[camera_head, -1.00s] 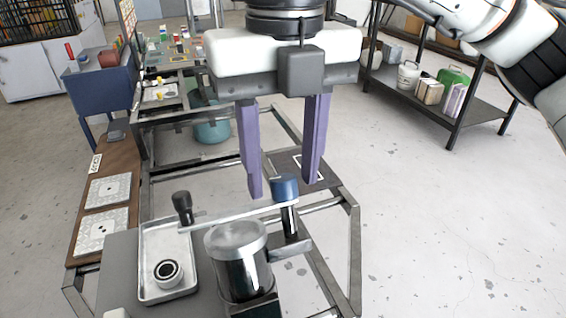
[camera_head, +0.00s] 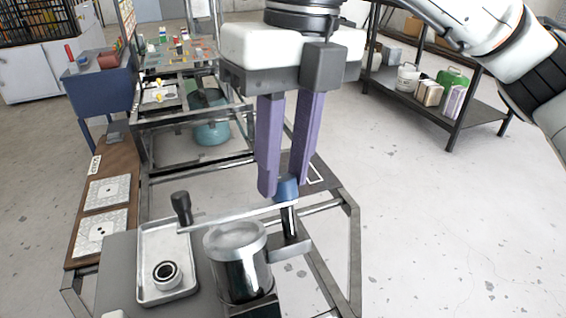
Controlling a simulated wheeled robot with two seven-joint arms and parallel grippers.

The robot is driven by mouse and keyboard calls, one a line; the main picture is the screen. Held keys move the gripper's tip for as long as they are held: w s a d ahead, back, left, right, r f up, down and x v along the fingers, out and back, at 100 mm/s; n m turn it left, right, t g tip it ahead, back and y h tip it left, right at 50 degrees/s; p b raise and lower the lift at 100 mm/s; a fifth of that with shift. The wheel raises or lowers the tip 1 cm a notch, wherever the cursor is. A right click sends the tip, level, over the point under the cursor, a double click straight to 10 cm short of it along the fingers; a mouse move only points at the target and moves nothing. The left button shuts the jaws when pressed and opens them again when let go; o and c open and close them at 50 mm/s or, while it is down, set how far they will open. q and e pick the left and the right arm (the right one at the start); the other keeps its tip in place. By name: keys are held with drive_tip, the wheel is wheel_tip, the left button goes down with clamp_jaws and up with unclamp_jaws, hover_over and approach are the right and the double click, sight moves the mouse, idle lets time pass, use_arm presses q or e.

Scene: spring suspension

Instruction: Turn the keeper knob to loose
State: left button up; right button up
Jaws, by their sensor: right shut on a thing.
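The blue keeper knob (camera_head: 288,192) sits on top of a dark upright post at the right end of a flat metal bar (camera_head: 240,214). My right gripper (camera_head: 281,186) comes down from above with its two purple fingers on either side of the knob, shut on it. The fingers partly hide the knob. A black handle (camera_head: 182,208) stands at the bar's left end. Below the bar is a shiny metal cylinder (camera_head: 238,262) with a flat round top. My left gripper is not in view.
A metal tray (camera_head: 150,240) holding a small ring-shaped part (camera_head: 167,274) lies left of the cylinder. A wooden board (camera_head: 131,160) with two patterned plates is farther left. A dark shelf (camera_head: 425,100) stands at the back right. Floor to the right is clear.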

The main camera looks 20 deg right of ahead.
drive_tip(key=n+y, duration=0.1)
drive_tip(key=n, duration=0.2)
drive_tip(key=n+g+y, duration=0.1)
drive_tip(key=n, duration=0.2)
drive_tip(key=shift+w+d+p, duration=0.15)
drive_tip(key=shift+d+p, duration=0.05)
drive_tip(key=shift+p, duration=0.1)
drive_tip(key=n+g, duration=0.1)
drive_tip(key=n, duration=0.1)
drive_tip(key=n+y+p, duration=0.1)
drive_tip(key=n, duration=0.1)
drive_tip(key=shift+w+g, duration=0.15)
drive_tip(key=shift+g, duration=0.25)
drive_tip(key=shift+n+g, duration=0.3)
drive_tip(key=shift+n, duration=0.7)
drive_tip(key=n+g+p, duration=0.1)
drive_tip(key=n+p, duration=0.1)
drive_tip(key=n, duration=0.1)
drive_tip(key=shift+w, duration=0.15)
drive_tip(key=shift+f+n+g, duration=0.1)
drive_tip(key=shift+n+g, duration=0.2)
drive_tip(key=shift+n, duration=0.2)
drive_tip(key=shift+n+p, duration=0.3)
drive_tip(key=o, duration=1)
drive_tip(key=shift+f, duration=0.1)
drive_tip(key=shift+o, duration=0.2)
drive_tip(key=shift+d, duration=0.1)
